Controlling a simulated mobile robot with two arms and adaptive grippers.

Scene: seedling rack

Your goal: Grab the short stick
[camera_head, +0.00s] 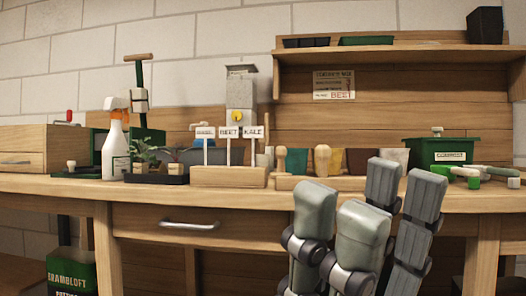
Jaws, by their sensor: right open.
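Several small stakes stand in a wooden block (228,177) on the bench. Three carry white labels, including the BEET label (229,132) and the KALE label (252,132); the left label is too small to read. A slim, short stick-like piece (270,157) shows just right of the block, partly hidden. A pale wooden dibber-like tool (281,158) stands beside it. I cannot tell which is the short stick. My right gripper (369,207) is open in front of the bench, right of and nearer than these pieces, and looks empty. My left gripper is out of view.
Left of the block are a seedling tray (150,179) and a spray bottle (115,145). A green compost bin (441,153) stands farther right. A shelf (400,60) overhangs the right side.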

